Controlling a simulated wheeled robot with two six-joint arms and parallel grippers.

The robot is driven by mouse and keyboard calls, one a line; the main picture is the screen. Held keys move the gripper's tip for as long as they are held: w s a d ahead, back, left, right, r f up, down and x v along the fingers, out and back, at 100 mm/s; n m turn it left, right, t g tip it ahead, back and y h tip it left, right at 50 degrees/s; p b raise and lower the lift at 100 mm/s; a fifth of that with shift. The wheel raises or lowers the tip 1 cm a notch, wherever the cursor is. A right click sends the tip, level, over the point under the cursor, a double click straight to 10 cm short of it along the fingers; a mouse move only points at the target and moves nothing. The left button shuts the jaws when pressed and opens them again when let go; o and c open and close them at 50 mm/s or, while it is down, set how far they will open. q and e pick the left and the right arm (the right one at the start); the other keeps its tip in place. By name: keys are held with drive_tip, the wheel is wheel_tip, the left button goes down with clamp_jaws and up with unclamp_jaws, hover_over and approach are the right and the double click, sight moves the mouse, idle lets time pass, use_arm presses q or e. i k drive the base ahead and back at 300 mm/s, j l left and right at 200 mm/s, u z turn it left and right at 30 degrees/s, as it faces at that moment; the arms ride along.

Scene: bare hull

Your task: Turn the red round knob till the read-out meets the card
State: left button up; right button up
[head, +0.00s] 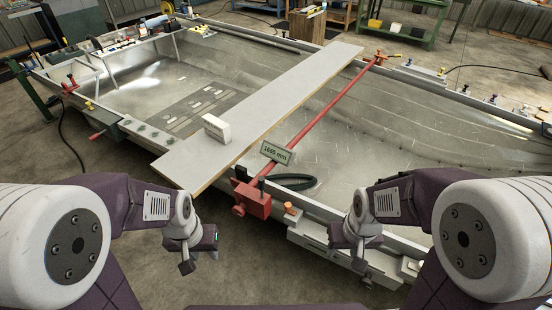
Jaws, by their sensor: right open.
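The red round knob (239,210) sits at the left of a red block on the near end of a long red bar across the hull. The green-grey read-out (276,152) above the block seems to show 1685 mm. A white card (216,128) stands on the plank to the left; its print is too small to read. My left gripper (198,254) hangs left of and below the knob, apart from it; its fingers are too unclear to tell open from shut. My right gripper (358,258) is open over the hull's near edge, right of the knob, touching no knob.
A long pale plank (285,95) lies across the metal hull (420,135). An orange-topped fitting (290,209) and a dark loop (295,181) are right of the red block. Concrete floor (130,160) is clear in front of the hull at left.

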sight(238, 212)
drive_tip(key=j+z, duration=0.2)
drive_tip(key=j, duration=1.9)
